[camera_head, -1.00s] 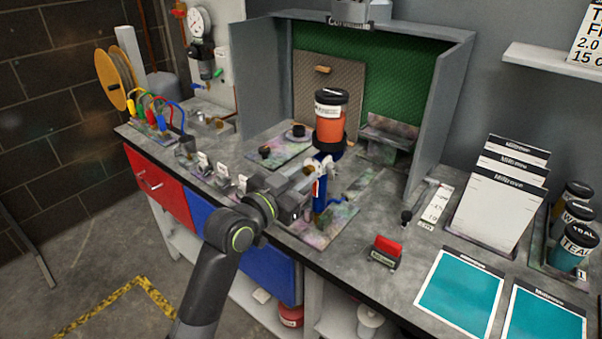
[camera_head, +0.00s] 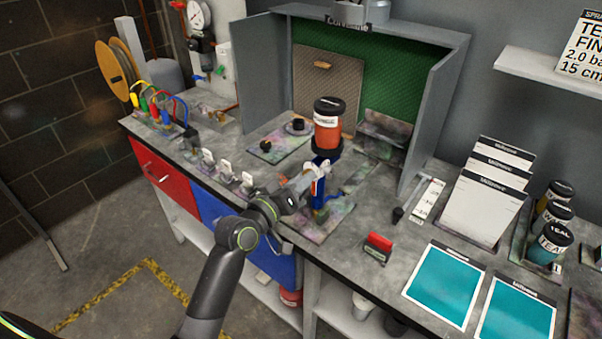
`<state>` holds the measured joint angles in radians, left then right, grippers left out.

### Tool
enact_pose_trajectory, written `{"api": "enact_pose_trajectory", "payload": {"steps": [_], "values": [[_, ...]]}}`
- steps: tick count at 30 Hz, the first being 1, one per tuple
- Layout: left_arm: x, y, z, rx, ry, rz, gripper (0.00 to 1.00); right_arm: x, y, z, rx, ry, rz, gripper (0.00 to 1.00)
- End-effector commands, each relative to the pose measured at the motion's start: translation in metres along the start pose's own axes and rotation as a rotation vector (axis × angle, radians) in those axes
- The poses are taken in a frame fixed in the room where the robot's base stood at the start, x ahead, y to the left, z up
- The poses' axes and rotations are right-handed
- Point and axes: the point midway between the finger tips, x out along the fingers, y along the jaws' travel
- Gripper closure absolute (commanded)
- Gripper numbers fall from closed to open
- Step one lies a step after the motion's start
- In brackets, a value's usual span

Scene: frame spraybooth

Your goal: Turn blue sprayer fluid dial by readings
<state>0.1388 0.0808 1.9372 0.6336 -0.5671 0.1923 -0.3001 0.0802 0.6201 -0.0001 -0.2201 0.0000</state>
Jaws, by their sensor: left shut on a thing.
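The blue sprayer (camera_head: 319,192) stands upright on a paint-stained mat at the bench's front middle. An orange cup with a black lid (camera_head: 327,126) sits on top of it. My left gripper (camera_head: 312,184) reaches in from the lower left and is shut at the sprayer's rear upper end, where the fluid dial is. The jaws hide the dial, and its setting cannot be read. My right gripper is out of view. A gauge (camera_head: 199,14) hangs on the back-left wall panel; its reading is too small to tell.
The grey spray booth (camera_head: 446,95) stands behind the sprayer. White clips (camera_head: 227,172) line the bench front to the left. A red-topped block (camera_head: 379,243), teal cards (camera_head: 446,284), a white card stand (camera_head: 478,205) and paint jars (camera_head: 551,243) are to the right.

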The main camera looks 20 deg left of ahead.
Motion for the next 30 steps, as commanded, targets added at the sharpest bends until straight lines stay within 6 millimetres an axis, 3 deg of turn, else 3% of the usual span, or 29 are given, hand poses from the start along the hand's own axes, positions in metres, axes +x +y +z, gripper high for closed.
{"api": "enact_pose_trajectory", "payload": {"steps": [9, 24, 25, 30], "values": [[0.0001, 0.0007, -0.001, -0.108, 0.001, 0.001, 1.0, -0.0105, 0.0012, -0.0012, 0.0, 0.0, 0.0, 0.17], [0.0002, 0.0004, -0.0004, -0.125, 0.001, 0.001, 1.0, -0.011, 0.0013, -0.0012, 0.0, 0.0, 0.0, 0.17], [0.0001, 0.0004, -0.0004, -0.125, 0.001, 0.001, 0.77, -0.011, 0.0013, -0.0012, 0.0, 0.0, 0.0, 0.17], [0.0001, 0.0003, -0.0003, -0.125, 0.001, 0.001, 0.56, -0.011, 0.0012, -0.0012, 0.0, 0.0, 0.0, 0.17]]}}
